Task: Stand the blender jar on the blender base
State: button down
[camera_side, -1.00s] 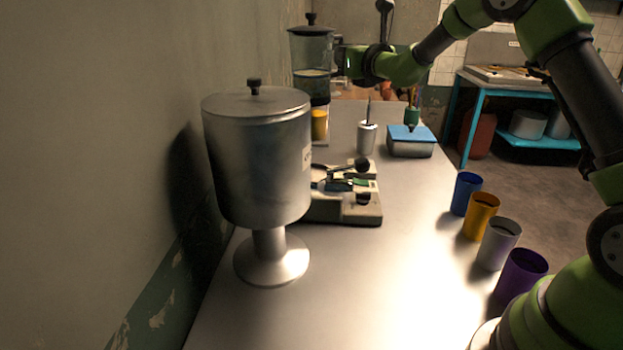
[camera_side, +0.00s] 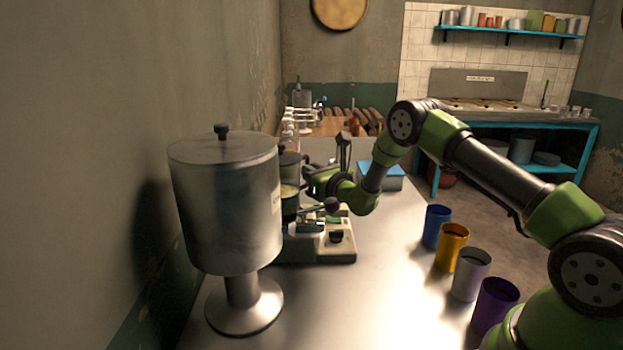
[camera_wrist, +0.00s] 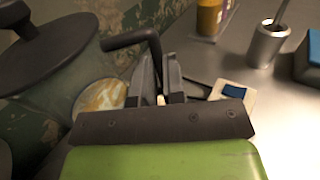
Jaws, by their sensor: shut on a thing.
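The blender jar (camera_side: 291,176) has a black lid, a clear body with pale contents and a dark lower collar. In the side view the steel urn partly hides it. My gripper (camera_side: 314,184) is at the jar's right side. In the wrist view my gripper (camera_wrist: 160,88) is shut on the jar's black handle (camera_wrist: 128,38), and the dark lid (camera_wrist: 40,45) is at upper left.
The steel urn (camera_side: 228,205) on a pedestal stands close in front. Several coloured cups, including a blue one (camera_side: 435,226), line the table's right side. A black-knobbed lever (camera_side: 331,204) juts beside the jar. A blue-topped box (camera_side: 381,174) stands behind.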

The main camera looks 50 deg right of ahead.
jog(key=shift+f, duration=0.5)
jog(key=c, duration=1.6)
grip_release()
jog(key=shift+f, duration=0.2)
jog(key=shift+c, duration=0.2)
jog(key=o, duration=0.4)
jog(key=shift+o, duration=0.2)
jog(key=shift+r, duration=0.1)
jog(key=shift+s, duration=0.15)
jog(key=s+a, duration=0.2)
jog(key=s, duration=0.9)
jog(key=shift+s+a, duration=0.15)
jog(key=shift+s, duration=0.1)
jog(key=shift+r, duration=0.1)
